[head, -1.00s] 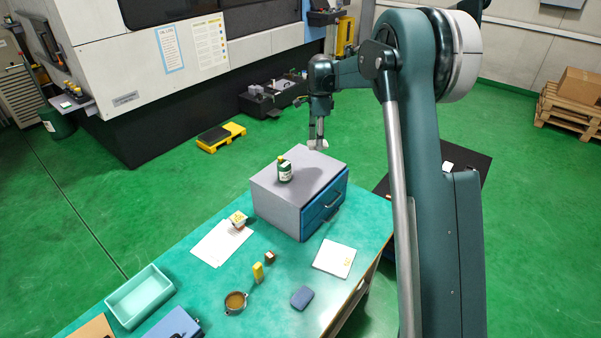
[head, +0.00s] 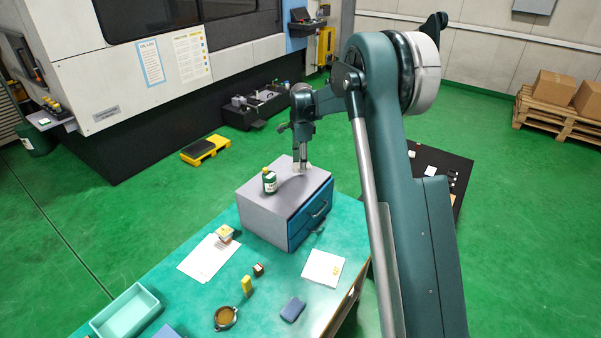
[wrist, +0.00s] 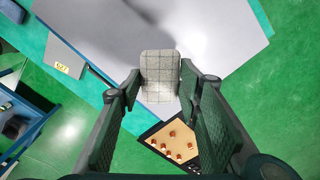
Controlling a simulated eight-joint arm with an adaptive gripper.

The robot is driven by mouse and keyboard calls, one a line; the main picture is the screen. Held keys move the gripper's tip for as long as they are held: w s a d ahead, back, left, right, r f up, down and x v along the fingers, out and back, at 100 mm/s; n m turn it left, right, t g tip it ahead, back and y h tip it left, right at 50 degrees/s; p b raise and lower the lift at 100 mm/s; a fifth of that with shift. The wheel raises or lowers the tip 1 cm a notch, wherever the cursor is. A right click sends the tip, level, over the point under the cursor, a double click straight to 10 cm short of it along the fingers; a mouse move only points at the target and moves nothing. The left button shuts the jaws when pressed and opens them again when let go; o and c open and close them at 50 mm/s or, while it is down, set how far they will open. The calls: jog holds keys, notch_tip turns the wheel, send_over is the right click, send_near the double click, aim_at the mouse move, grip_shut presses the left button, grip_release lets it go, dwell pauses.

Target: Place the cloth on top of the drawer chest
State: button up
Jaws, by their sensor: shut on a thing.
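The drawer chest (head: 262,218) stands on the green-topped table, with a grey top and blue drawer fronts facing right. My gripper (head: 300,169) is low over the right rear part of its top. In the wrist view, my gripper (wrist: 160,88) is shut on the cloth (wrist: 160,66), a small pale grey checked piece. The cloth projects from between the fingertips over the chest's grey top (wrist: 225,30). Whether the cloth touches the top I cannot tell. In the head view the cloth is only a tiny light patch at the fingertips.
A green bottle (head: 270,183) stands on the chest top, just left of my gripper. The table also holds a white pad (head: 323,268), paper sheets (head: 205,260), a small pan (head: 225,318), a blue block (head: 293,309) and a teal tray (head: 127,312). The chest top's front part is clear.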

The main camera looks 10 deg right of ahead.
aim_at(301, 178)
jog(key=shift+f, duration=0.45)
jog(key=shift+f, duration=0.1)
jog(key=shift+f, duration=1.75)
jog(key=shift+f, duration=0.15)
jog(key=o, duration=0.8)
notch_tip(301, 178, up, 12)
jog(key=shift+r, duration=0.15)
